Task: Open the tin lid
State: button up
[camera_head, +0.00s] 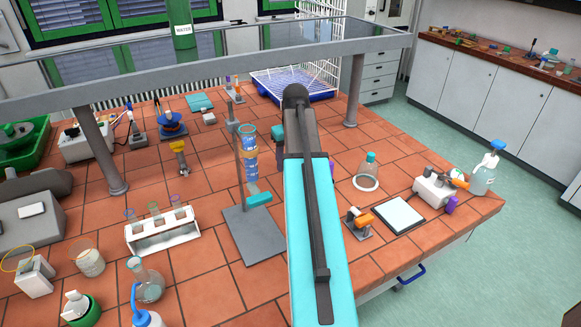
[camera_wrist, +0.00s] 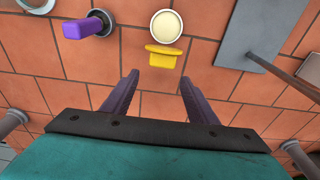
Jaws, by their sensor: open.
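A round, pale cream disc with a grey rim (camera_wrist: 166,25) lies near the top centre of the wrist view; it may be the tin's lid, but I cannot tell for sure. A yellow flat piece (camera_wrist: 165,58) sits just below it, touching or very close. My gripper (camera_wrist: 160,95) is open and empty, its two purple fingers spread below the yellow piece, apart from it. In the head view, a yellow-topped object (camera_head: 178,147) stands on the bench, left of the stand; it may be the same thing. My arm hides my gripper there.
A purple block on a round grey base (camera_wrist: 85,27) is at left in the wrist view. A grey stand plate (camera_wrist: 238,38) with a rod is at right. In the head view, a white tube rack (camera_head: 165,238), flasks and an overhead shelf (camera_head: 230,65) surround the work area.

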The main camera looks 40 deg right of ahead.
notch_tip(320, 180, up, 10)
jog(key=s+b, duration=0.1)
jog(key=b, duration=0.1)
jog(key=shift+s+a+r, duration=0.15)
jog(key=shift+a, duration=0.05)
dwell(0.3)
